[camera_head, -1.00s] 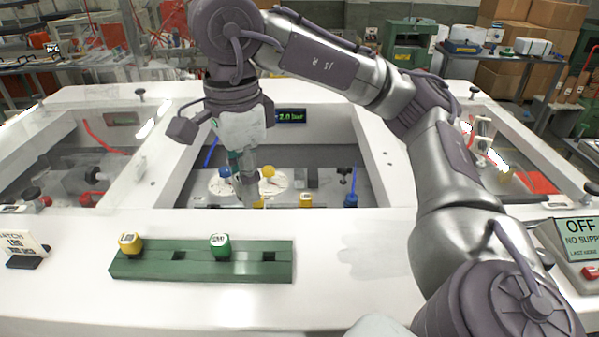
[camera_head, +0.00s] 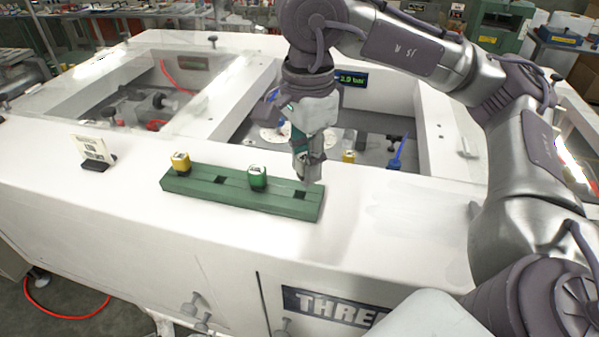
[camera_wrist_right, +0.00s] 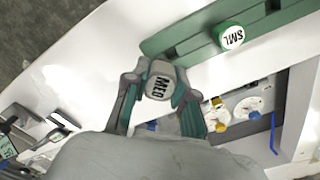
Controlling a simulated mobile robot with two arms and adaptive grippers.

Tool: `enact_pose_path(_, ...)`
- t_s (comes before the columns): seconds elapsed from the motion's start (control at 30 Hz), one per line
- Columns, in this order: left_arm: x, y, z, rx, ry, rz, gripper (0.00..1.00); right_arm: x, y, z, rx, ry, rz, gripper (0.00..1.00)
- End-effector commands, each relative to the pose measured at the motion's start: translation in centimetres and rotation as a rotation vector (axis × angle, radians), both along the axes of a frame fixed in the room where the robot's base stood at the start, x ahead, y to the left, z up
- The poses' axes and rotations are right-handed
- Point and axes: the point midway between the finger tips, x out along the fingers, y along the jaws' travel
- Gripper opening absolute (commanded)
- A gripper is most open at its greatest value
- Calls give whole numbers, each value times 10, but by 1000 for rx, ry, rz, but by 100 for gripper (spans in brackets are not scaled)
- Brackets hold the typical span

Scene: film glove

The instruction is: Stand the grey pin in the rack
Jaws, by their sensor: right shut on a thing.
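The grey pin (camera_wrist_right: 160,84), with a cap marked MED, is between the fingers of my right gripper (camera_head: 308,170), which is shut on it. In the head view the pin is mostly hidden by the fingers. The green rack (camera_head: 240,203) lies on the white top and also shows in the wrist view (camera_wrist_right: 186,44). A yellow pin (camera_head: 181,163) stands near its left end and a green pin (camera_head: 257,177), marked SML, stands right of the middle. Empty holes show between them and near the right end. My right gripper is over the rack's right end. My left gripper is out of view.
A small sign (camera_head: 95,152) stands left of the rack. Behind the rack, a sunken bay holds dials, a yellow-capped piece (camera_head: 349,157) and a blue piece (camera_head: 397,152). A lit display (camera_head: 353,79) is on its far wall. The white top right of the rack is clear.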

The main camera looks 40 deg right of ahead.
Motion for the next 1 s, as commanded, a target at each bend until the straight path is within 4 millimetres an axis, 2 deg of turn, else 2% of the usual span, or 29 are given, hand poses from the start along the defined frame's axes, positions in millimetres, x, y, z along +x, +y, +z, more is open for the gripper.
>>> enact_pose_path(0.03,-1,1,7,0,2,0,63,7,1,-1,0,4,0,0)
enact_pose_path(0.17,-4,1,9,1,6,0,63,18,0,-10,0,1,1,0)
enact_pose_path(0.27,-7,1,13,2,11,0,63,20,0,-17,0,2,0,0)
enact_pose_path(0.5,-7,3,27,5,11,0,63,19,0,-48,0,2,-1,0)
enact_pose_path(0.97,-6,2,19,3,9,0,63,19,0,-57,1,-1,-1,0)
enact_pose_path(1.0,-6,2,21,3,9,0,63,19,0,-55,1,-1,-1,32)
